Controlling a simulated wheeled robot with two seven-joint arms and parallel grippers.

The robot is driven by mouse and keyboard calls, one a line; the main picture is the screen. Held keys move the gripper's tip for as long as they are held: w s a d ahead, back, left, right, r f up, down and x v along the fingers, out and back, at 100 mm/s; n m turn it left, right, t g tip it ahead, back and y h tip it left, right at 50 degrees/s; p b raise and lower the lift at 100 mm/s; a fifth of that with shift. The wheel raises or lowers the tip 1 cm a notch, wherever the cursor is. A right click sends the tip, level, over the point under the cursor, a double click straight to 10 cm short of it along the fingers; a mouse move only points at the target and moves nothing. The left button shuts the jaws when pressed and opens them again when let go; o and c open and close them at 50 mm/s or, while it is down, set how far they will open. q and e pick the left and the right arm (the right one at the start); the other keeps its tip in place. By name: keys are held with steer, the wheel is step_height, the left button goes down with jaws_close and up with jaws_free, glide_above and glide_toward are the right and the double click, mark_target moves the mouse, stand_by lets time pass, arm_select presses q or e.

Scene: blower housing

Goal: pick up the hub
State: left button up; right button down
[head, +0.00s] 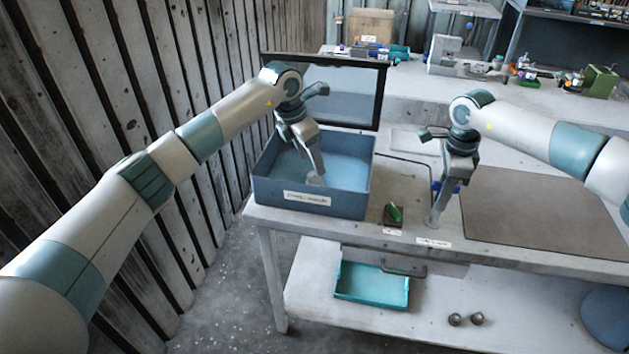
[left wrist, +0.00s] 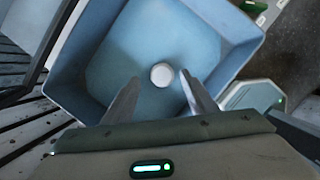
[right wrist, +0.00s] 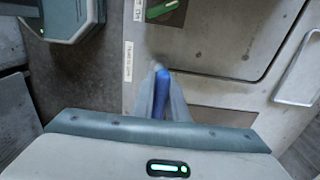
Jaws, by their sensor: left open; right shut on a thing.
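The hub appears to be the small round white piece (left wrist: 161,74) on the floor of the blue bin (left wrist: 200,14). In the head view the bin (head: 300,208) stands at the table's left end. My left gripper (left wrist: 158,92) is open and points down into the bin, the white piece just beyond and between its fingertips, not gripped. In the head view the left gripper (head: 316,178) is inside the bin, by a pale spot. My right gripper (right wrist: 162,76) is shut on a blue object (right wrist: 161,92), mostly hidden between the fingers, near the table's front edge.
A green switch on a dark box (head: 393,214) sits between the bin and my right gripper. A grey mat (head: 540,212) lies to the right, bare. A teal tray (head: 372,286) is on the lower shelf.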

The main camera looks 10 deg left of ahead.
mark_target(315, 175)
arm_select(q)
steer(key=shift+s+a+x, duration=0.1)
steer(key=shift+s+x, duration=0.05)
steer(key=shift+x, duration=1)
steer(key=shift+s+a+x, duration=0.15)
steer(key=shift+s+x, duration=0.05)
steer(key=shift+x, duration=1)
steer(key=shift+f, duration=0.1)
steer(key=c, duration=1.3)
step_height(315, 175, up, 10)
steer(key=shift+r, duration=0.1)
steer(key=shift+r, duration=0.55)
